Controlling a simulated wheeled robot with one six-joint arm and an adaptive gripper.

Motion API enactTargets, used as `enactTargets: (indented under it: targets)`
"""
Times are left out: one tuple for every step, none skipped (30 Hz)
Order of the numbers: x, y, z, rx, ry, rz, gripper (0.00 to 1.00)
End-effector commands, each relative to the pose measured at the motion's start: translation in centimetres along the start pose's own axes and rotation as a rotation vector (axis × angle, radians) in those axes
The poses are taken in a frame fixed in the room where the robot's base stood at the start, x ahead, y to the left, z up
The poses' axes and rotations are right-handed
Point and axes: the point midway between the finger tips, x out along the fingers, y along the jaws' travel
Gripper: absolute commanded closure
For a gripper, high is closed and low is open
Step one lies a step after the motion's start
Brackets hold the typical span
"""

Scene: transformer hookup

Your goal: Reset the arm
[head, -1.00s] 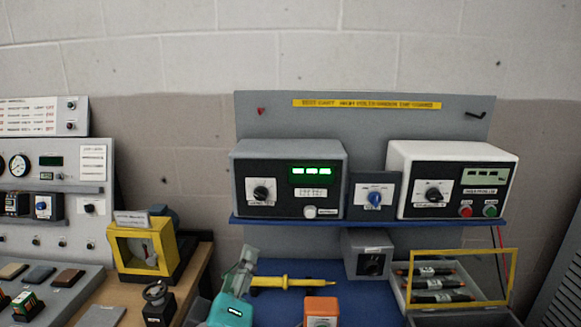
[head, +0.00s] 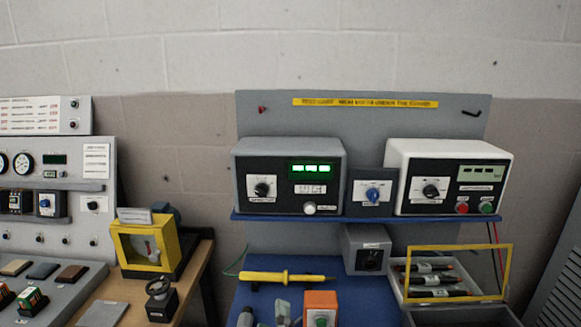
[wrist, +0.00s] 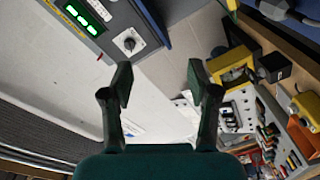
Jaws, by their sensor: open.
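My gripper (wrist: 158,85) shows in the wrist view with its two dark green fingers wide apart and nothing between them. Past the fingertips is a pale surface, with bench equipment to both sides. In the head view I cannot make out my gripper clearly; only small grey and pale shapes show at the bottom edge, and I cannot tell what they are. A yellow probe (head: 280,277) lies on the blue bench top (head: 365,292), apart from my gripper.
A grey instrument (head: 288,176) with a lit green display and a white instrument (head: 452,178) stand on the blue shelf. An open case (head: 404,296) with dark probes is at right. An orange box (head: 320,304) stands in front. A yellow-framed device (head: 143,246) is at left.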

Motion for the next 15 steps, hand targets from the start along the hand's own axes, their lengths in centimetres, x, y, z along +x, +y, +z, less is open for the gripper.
enactTargets:
  targets:
    - [-0.4,-1.2,1.9,0.003,-0.003,-0.017,0.4]
    - [-0.7,-1.7,2.8,0.01,0.0,-0.024,0.4]
    - [-1.1,-2.5,4.0,0.02,0.004,-0.035,0.4]
    - [-1.5,-3.0,4.9,0.029,0.007,-0.043,0.4]
    - [-1.8,-3.5,5.8,0.038,0.008,-0.052,0.4]
    - [-2.4,-4.2,7.0,0.051,0.011,-0.064,0.4]
    - [-2.8,-4.7,7.8,0.062,0.012,-0.071,0.4]
    - [-3.2,-5.2,8.7,0.074,0.013,-0.08,0.4]
    - [-3.9,-5.8,9.8,0.089,0.014,-0.092,0.4]
    - [-4.4,-6.3,10.7,0.103,0.013,-0.101,0.4]
    - [-5.0,-6.7,11.5,0.115,0.014,-0.109,0.4]
    - [-5.8,-7.2,12.5,0.136,0.013,-0.119,0.4]
    - [-6.4,-7.6,13.3,0.15,0.012,-0.127,0.4]
    - [-7.0,-8.0,14.1,0.165,0.011,-0.135,0.4]
    - [-7.9,-8.4,15.1,0.187,0.008,-0.145,0.4]
